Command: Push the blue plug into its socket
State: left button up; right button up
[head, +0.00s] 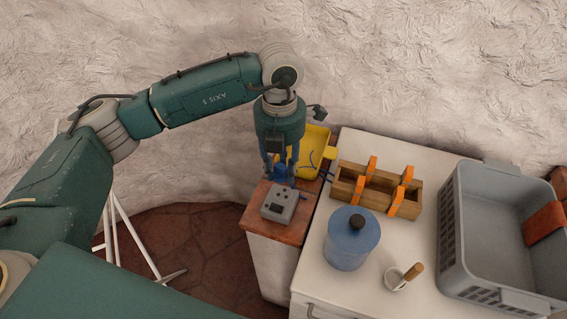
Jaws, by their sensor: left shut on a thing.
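My left gripper (281,175) points straight down over the small brown-topped stand. It is shut on the blue plug (281,171), which shows between the fingers and is partly hidden by them. A grey socket box (275,211) with dark openings on its top lies on the stand, just in front of and below the gripper. The plug appears at the back edge of the box. I cannot tell whether it touches the box. My right gripper is not in view.
To the right are a wooden box (349,190) with orange pieces, a blue lidded canister (346,247), a small white mortar (393,280) and a grey basket (468,262). A rough wall is close behind.

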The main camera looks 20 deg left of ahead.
aim_at(283, 176)
pick_arm(q)
jog(key=shift+w+d+f+n, duration=0.1)
jog(key=shift+f+n, duration=0.1)
jog(key=shift+n, duration=0.8)
jog(key=shift+w+f+n, duration=0.15)
jog(key=shift+n, duration=0.35)
jog(key=shift+w+d+f+n, duration=0.1)
jog(key=shift+f+n, duration=0.15)
jog(key=shift+n, duration=0.25)
jog(key=shift+f, duration=0.4)
notch_tip(283, 176, down, 2)
jog(key=shift+f+b, duration=0.1)
jog(key=shift+b, duration=0.6)
jog(key=shift+f+b, duration=0.35)
jog(key=shift+f, duration=0.6)
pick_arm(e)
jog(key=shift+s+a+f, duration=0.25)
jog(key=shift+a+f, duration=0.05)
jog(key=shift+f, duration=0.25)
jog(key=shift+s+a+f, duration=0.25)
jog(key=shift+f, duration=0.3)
pick_arm(q)
jog(key=shift+b, duration=0.4)
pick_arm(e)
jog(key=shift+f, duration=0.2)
